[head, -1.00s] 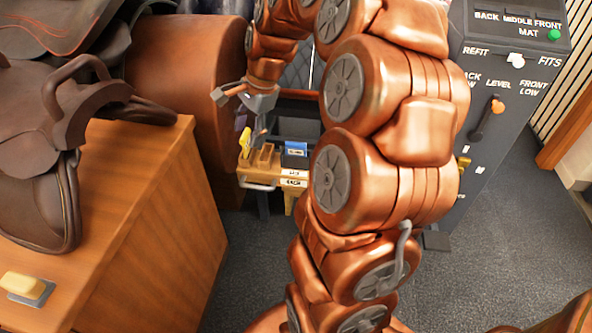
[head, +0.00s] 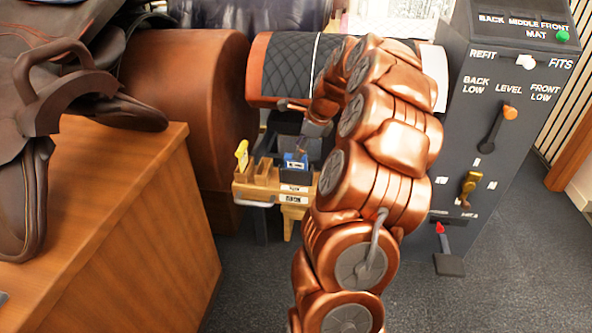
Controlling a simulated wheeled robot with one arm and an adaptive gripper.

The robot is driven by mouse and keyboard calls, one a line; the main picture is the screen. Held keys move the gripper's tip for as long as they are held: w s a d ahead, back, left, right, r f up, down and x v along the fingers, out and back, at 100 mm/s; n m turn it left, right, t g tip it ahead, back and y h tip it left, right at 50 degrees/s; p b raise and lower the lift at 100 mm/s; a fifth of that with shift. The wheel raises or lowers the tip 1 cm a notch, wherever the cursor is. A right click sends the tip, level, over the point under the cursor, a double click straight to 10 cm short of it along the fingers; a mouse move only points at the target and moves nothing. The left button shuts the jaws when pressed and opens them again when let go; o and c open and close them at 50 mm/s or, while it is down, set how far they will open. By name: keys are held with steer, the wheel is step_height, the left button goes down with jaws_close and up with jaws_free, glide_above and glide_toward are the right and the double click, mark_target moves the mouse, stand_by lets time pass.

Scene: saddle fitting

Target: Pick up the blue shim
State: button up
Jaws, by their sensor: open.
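The blue shim (head: 289,164) stands in the right part of a small wooden caddy (head: 262,191), with a white label on its front. My gripper (head: 299,151) points down at the blue shim from above and behind, its fingertips at or just over the shim's top. The gripper is small and partly hidden by my own arm in this view. I cannot tell whether the fingers touch the shim or straddle it. A yellow shim (head: 242,156) stands upright at the caddy's left end.
Behind the caddy is a brown leather drum (head: 190,90) and a quilted dark pad (head: 285,68). A wooden cabinet (head: 130,210) with a saddle (head: 60,100) is at left. A grey control panel (head: 500,130) with levers stands at right. Grey carpet is clear in front.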

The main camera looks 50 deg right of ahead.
mark_target(296, 168)
steer(key=x, duration=0.2)
steer(key=b+x, duration=0.1)
steer(key=x, duration=0.1)
steer(key=shift+s+f+b, duration=0.1)
steer(key=shift+f+b, duration=0.2)
steer(key=shift+f, duration=0.1)
jaws_close()
